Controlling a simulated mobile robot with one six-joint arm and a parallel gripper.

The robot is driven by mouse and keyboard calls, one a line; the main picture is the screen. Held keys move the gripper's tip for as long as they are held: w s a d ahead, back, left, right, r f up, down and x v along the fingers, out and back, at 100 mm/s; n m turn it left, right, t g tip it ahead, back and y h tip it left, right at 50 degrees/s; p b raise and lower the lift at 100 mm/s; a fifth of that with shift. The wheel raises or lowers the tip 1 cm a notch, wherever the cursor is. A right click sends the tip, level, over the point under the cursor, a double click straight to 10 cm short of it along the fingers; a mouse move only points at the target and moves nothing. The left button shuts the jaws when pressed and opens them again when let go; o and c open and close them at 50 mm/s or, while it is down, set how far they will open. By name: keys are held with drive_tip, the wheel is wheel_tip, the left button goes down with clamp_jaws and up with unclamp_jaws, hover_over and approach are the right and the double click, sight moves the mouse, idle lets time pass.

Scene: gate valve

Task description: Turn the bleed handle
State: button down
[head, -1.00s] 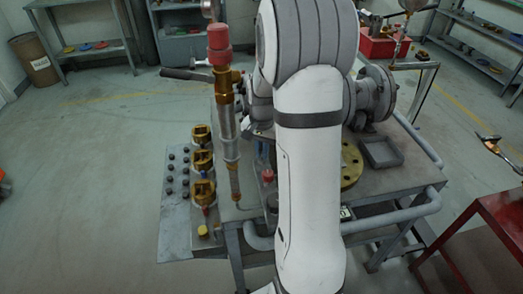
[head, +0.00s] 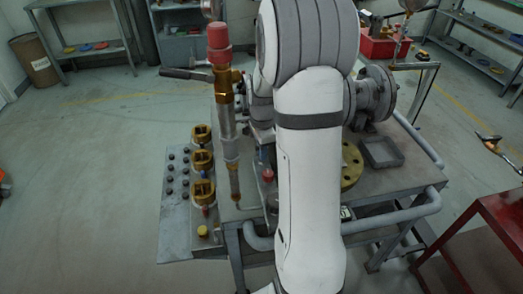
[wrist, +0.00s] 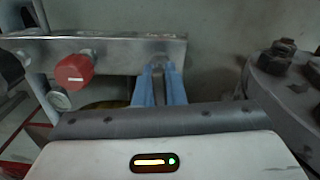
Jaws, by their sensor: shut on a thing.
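My gripper (wrist: 160,86) shows in the wrist view as two blue fingers. They are closed on a narrow grey upright piece, which I take to be the bleed handle (wrist: 159,76), in front of a metal bar (wrist: 120,53). The fingers hide most of this piece. A red round knob (wrist: 74,71) with a white line sits on the same bar, left of my fingers and apart from them. In the head view a red knob (head: 268,174) shows just left of my arm. My arm hides most of the gripper there.
A dark bolted flange (wrist: 288,82) stands close on the right in the wrist view. In the head view a tall red-capped brass valve (head: 221,85) rises left of my arm, and a grey tray (head: 382,152) lies to the right.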

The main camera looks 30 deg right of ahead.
drive_tip(key=shift+m, duration=0.7)
drive_tip(key=shift+r, duration=0.1)
drive_tip(key=c, duration=1.5)
unclamp_jaws()
